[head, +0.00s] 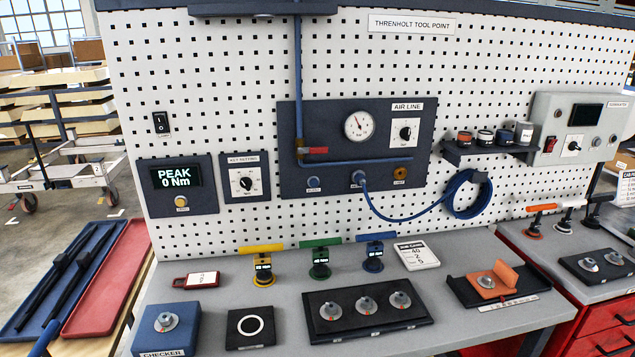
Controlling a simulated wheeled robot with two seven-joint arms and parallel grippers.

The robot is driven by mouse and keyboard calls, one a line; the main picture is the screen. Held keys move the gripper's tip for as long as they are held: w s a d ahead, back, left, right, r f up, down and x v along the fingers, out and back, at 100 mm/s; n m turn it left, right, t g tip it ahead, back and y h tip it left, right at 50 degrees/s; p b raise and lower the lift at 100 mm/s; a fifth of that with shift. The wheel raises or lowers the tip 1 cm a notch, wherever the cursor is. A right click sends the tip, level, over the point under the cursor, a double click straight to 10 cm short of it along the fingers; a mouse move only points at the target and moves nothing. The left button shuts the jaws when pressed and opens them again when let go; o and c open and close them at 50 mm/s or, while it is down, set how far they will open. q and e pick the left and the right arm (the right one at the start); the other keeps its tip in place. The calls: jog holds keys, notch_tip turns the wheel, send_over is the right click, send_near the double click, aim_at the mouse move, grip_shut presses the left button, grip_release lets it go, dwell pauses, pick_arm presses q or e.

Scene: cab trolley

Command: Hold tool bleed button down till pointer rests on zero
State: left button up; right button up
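The dark AIR LINE panel (340,165) is fixed on the pegboard. Its round white gauge (359,126) has a pointer leaning up and to the left; its numbers are too small to read. Below the pipe are a small blue button (313,183) at left, a blue hose fitting (359,178) in the middle and a brass fitting (400,173) at right. Their small labels cannot be read, so I cannot tell which is the bleed button. A red lever (317,150) lies level on the pipe. Neither of my grippers is in view.
A blue hose (405,217) hangs from the panel to a coil (468,195). Several small tools (320,262), dark blocks (366,312) and a card (416,254) stand on the grey bench below. The space in front of the panel is clear.

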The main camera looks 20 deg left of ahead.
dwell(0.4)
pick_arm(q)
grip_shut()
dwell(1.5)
